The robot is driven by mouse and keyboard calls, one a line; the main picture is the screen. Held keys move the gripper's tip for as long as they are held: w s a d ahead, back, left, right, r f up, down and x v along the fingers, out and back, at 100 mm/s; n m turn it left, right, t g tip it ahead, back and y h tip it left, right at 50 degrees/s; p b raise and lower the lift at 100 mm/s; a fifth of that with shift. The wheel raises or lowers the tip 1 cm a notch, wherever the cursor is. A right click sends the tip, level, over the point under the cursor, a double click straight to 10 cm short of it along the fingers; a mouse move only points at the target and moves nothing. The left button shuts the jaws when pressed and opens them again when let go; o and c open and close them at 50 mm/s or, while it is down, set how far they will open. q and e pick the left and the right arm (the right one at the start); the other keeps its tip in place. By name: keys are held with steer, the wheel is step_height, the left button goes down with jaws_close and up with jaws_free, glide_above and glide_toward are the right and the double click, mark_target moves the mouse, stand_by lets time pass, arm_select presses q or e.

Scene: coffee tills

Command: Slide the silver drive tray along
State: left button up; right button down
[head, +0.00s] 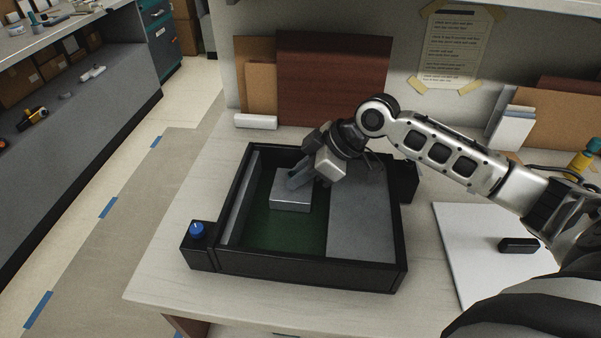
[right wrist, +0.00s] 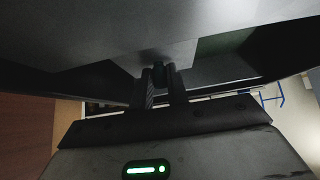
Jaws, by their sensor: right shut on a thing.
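The silver drive tray (head: 290,203) is a low metallic block on the green floor of a black-walled box (head: 310,268). It lies left of a flat grey plate (head: 360,215) that covers the box's right part. My right gripper (head: 298,181) reaches down over the tray's upper side from the right. In the right wrist view its fingers (right wrist: 161,88) are close together around a small dark upright part (right wrist: 158,71), seemingly the tray's grip; the fingers hide most of it. My left gripper is not in view.
A grey strip (head: 240,197) runs along the box's left wall. A blue knob (head: 196,229) sits on a black block at the box's left front corner. A white board (head: 475,250) with a dark object lies to the right. Bare green floor shows around the tray.

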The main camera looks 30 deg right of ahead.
steer(key=shift+w+d+f, duration=0.2)
steer(key=shift+w+d, duration=0.2)
steer(key=shift+d, duration=0.05)
steer(key=c, duration=1.3)
jaws_free()
steer(key=shift+f, duration=0.1)
steer(key=b+v, duration=0.2)
steer(key=v, duration=1.4)
steer(key=shift+r, duration=0.25)
